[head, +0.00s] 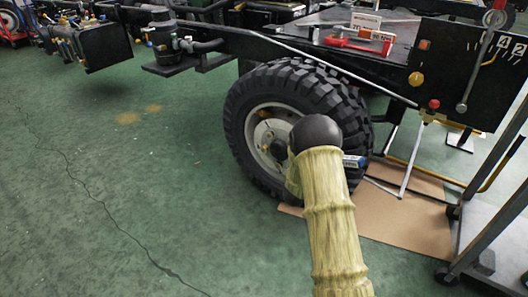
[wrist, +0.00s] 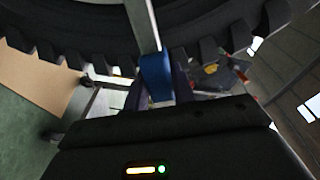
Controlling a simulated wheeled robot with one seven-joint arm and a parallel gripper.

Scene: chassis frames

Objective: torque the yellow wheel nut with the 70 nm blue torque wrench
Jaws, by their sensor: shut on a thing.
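The black-tyred wheel (head: 240,125) with a pale rim stands under the chassis in the head view. A small yellowish spot on its hub (head: 265,113) may be the yellow wheel nut; it is too small to be sure. The blue torque wrench (wrist: 155,75) shows in the wrist view, its silver shaft running up across the dark tyre. My gripper (wrist: 158,92) is shut on its blue handle. The wrench head is out of view.
A red tool (head: 358,41) lies on the chassis top beside a white sign (head: 366,21). A black panel (head: 455,60) with a hanging wrench is at the right. A grey cart frame (head: 490,235) stands at the lower right. Cardboard (head: 415,225) lies under the wheel. The green floor at left is clear.

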